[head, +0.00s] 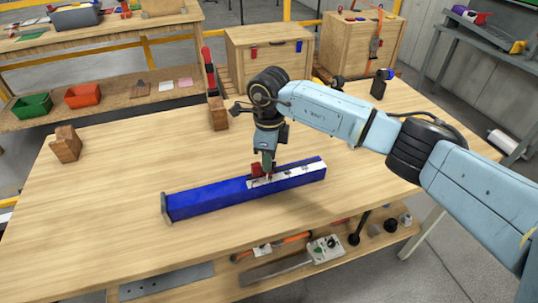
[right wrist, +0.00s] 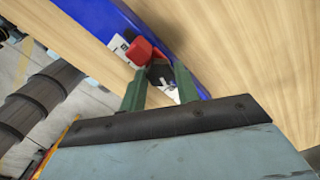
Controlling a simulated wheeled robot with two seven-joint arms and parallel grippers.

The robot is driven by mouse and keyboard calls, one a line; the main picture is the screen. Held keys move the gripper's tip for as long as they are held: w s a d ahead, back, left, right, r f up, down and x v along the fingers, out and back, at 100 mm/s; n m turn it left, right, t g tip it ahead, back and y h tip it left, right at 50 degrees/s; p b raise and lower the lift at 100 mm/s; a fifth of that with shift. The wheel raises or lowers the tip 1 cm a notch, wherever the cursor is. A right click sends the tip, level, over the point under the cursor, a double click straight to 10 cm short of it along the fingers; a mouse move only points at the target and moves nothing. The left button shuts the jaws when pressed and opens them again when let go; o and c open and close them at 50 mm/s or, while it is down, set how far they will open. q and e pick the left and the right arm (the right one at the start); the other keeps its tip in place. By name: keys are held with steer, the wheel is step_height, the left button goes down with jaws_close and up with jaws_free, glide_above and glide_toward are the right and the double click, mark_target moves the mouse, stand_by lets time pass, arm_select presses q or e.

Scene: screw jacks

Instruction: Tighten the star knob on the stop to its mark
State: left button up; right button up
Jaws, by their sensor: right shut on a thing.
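A long blue beam (head: 215,200) lies on the wooden table, with a white marked strip (head: 300,174) on its right part. A red stop (head: 256,169) sits on the beam; in the right wrist view it (right wrist: 138,48) shows just beyond the fingertips. My right gripper (head: 268,168) points down over the beam. In the right wrist view its green fingers (right wrist: 158,80) are shut on a black part with a white line, which looks like the star knob (right wrist: 158,74). The fingers hide much of the knob, and its mark cannot be made out clearly. My left gripper is not in view.
Wooden blocks (head: 66,143) and (head: 218,113) stand on the table at the left and back. A small black and blue item (head: 380,83) is at the back right. Tools lie on a lower shelf in front.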

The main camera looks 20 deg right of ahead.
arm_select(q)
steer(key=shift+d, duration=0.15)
arm_select(e)
steer(key=o, duration=1)
steer(key=shift+c, duration=0.2)
steer(key=shift+r, duration=0.15)
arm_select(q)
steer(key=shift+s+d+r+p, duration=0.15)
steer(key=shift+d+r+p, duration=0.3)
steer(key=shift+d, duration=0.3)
arm_select(e)
step_height(320, 180, up, 13)
steer(key=shift+r, duration=0.1)
